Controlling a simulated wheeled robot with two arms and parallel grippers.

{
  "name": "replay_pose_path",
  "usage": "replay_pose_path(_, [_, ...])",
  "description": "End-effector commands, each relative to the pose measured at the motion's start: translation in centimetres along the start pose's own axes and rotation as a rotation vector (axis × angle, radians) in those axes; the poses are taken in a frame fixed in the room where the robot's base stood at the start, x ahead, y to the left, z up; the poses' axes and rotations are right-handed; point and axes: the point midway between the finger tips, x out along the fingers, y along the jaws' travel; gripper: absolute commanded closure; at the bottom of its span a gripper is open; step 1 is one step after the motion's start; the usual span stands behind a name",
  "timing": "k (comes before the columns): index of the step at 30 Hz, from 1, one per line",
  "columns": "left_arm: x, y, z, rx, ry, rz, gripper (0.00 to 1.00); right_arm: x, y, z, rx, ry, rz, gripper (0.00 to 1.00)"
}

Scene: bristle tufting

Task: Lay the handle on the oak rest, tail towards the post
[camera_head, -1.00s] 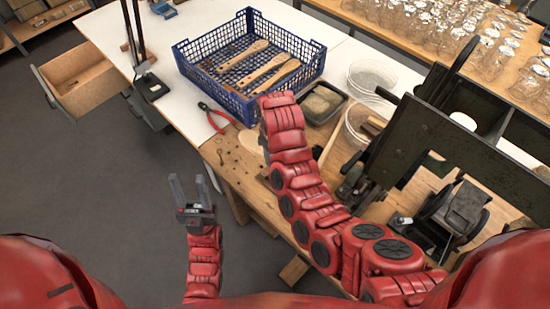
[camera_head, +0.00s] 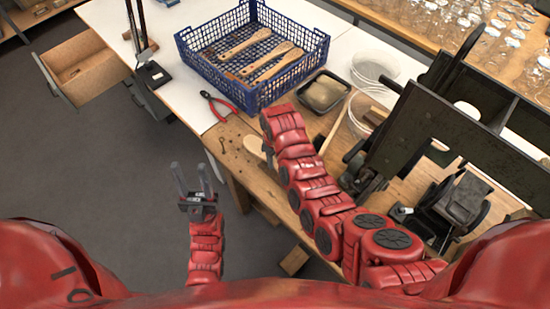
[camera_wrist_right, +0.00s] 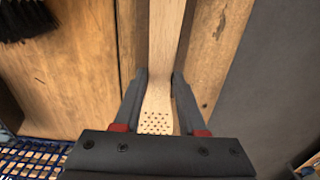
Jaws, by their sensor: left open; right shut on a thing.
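The handle (camera_wrist_right: 165,35) is pale wood, with a cluster of small holes in its near end in the right wrist view. My right gripper (camera_wrist_right: 157,92) is shut on it, one finger on each side. In the head view only a rounded pale end of the handle (camera_head: 255,147) shows beside my right arm, which hides most of it and the gripper. I cannot tell whether it touches the wood below. My left gripper (camera_head: 190,168) is open and empty, over the floor left of the bench. I cannot make out the oak rest or its post for certain.
A blue crate (camera_head: 222,88) with several wooden handles stands on the white top. Red pliers (camera_head: 222,103), a dark tray (camera_head: 322,92) and clear tubs (camera_head: 374,68) lie near. A dark machine (camera_head: 430,135) stands right of my arm. Dark bristles (camera_wrist_right: 28,18) show in the wrist view.

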Motion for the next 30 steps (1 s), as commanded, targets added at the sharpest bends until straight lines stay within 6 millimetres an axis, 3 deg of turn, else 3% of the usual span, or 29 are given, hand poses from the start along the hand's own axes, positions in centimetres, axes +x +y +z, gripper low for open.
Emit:
replay_pose_path(3, [-0.3, 0.0, 0.1, 0.0, 0.0, 0.0, 0.54, 0.3, 0.0, 0.0, 0.0, 0.0, 0.001, 1.0])
replay_pose_path(4, [-0.2, 0.0, 0.0, 0.0, 0.0, 0.0, 0.54, 0.3, 0.0, 0.0, 0.0, 0.001, 0.001, 0.56])
replay_pose_path(9, [-0.2, 0.0, 0.0, 0.0, 0.0, 0.0, 0.54, 0.2, 0.0, 0.0, 0.0, 0.001, 0.001, 0.3])
replay_pose_path(21, [-0.3, 0.0, 0.1, 0.0, 0.0, 0.0, 0.54, -0.5, 0.1, -0.2, 0.0, 0.005, 0.003, 0.3])
replay_pose_path(26, [-1.1, 0.1, 0.2, 0.0, 0.0, 0.0, 0.54, -2.3, 0.2, -0.2, 0.002, 0.007, 0.006, 0.3])
replay_pose_path(30, [-2.2, 0.1, 0.4, 0.0, 0.0, 0.0, 0.54, -5.0, 0.1, -0.3, 0.001, 0.009, 0.006, 0.3])
